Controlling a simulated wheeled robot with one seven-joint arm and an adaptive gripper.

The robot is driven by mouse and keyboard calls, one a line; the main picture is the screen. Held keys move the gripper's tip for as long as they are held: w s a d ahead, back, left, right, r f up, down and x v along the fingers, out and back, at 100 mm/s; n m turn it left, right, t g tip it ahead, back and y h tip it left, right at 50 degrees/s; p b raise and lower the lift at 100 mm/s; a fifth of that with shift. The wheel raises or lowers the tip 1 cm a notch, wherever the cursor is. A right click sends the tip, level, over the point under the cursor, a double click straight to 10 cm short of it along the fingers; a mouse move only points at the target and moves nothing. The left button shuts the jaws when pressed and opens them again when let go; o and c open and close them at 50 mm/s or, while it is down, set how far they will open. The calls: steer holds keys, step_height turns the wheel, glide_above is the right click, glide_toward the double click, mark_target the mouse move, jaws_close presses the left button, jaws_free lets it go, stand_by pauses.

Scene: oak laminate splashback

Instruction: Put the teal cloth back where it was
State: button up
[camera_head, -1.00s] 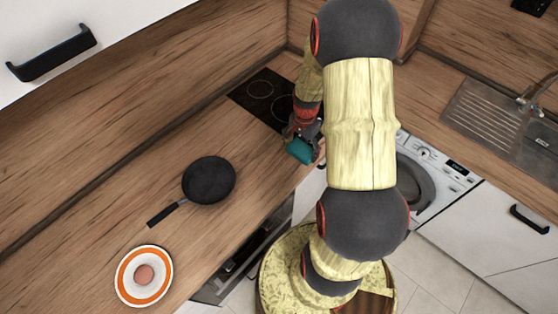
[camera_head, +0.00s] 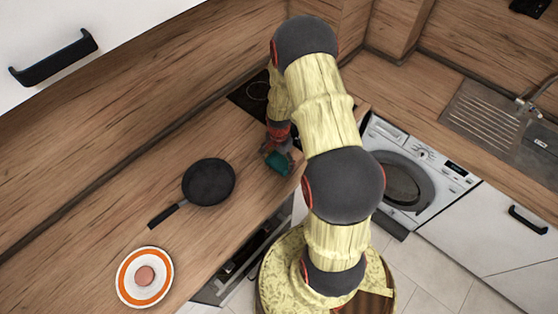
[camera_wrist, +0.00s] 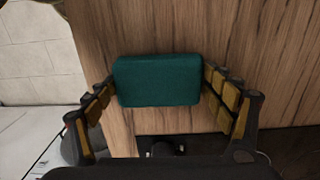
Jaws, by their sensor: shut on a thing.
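The teal cloth (camera_wrist: 158,80) is a folded, rounded block held between the two fingers of my gripper (camera_wrist: 160,95) in the wrist view. In the head view the teal cloth (camera_head: 279,163) shows at the end of my gripper (camera_head: 277,155), over the wooden counter near its front edge, to the right of the pan. My gripper is shut on it. I cannot tell whether the cloth touches the counter or hangs a little above it.
A black frying pan (camera_head: 209,182) lies left of my gripper. A white plate with an orange ring (camera_head: 127,290) holds a small pinkish round thing (camera_head: 145,275). A black cooktop (camera_head: 246,97) is behind my arm. The sink (camera_head: 490,122) is at right. Bare counter lies between pan and gripper.

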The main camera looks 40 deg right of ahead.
steer(key=o, duration=1)
